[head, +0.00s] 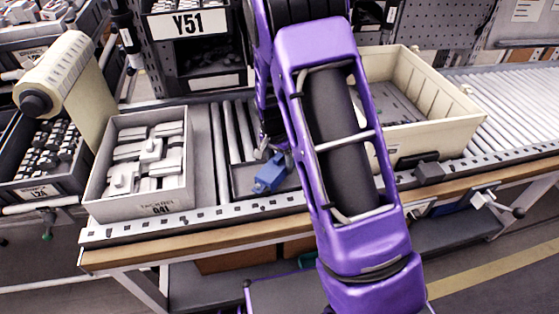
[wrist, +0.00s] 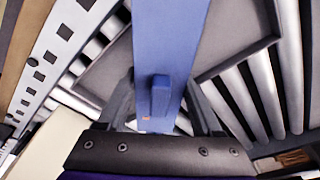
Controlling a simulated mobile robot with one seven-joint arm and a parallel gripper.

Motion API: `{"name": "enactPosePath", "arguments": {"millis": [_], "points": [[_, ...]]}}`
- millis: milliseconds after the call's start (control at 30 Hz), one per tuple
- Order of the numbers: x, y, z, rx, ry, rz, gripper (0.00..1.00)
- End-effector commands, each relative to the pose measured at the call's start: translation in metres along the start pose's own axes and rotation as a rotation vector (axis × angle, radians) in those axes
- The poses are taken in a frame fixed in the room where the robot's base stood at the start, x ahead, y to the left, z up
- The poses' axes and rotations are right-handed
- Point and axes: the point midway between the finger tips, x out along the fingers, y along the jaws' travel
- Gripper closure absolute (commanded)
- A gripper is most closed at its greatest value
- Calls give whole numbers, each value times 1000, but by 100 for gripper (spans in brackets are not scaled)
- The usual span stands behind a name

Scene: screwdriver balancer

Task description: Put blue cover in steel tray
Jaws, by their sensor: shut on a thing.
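The blue cover (head: 270,174) is on or just above a flat grey tray, which I take to be the steel tray (head: 242,183), on the roller conveyor; I cannot tell whether they touch. In the wrist view the blue cover (wrist: 180,30) runs up the middle as a long blue bar with a raised block. The grey steel tray (wrist: 112,62) with its raised rim shows behind it on both sides. My gripper (wrist: 163,112) is shut on the blue cover. In the head view my purple arm hides part of the tray and most of the gripper.
A large cream bin (head: 455,120) stands to the right, partly behind my arm. Bare rollers (head: 222,140) lie between the grey bin and the tray. A perforated rail (head: 215,215) edges the front.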

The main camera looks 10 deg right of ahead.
Motion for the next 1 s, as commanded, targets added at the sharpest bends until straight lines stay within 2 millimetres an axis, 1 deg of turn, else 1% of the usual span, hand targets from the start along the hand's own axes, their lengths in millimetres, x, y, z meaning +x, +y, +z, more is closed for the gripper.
{"name": "enactPosePath", "arguments": {"millis": [33,100,367,400,467,500,567,833,933,1000], "points": [[9,0,2,-1,-1,1,100],[12,1,3,-1,-2,2,100],[14,2,5,-2,-6,6,100],[14,2,5,-2,-7,6,28],[14,2,5,-2,-6,6,17],[14,2,5,-2,-6,5,10],[13,1,4,-1,-5,4,0],[9,0,3,-1,-2,1,0],[0,0,2,-1,0,-1,0],[-11,-1,2,-1,0,-2,0]]}}
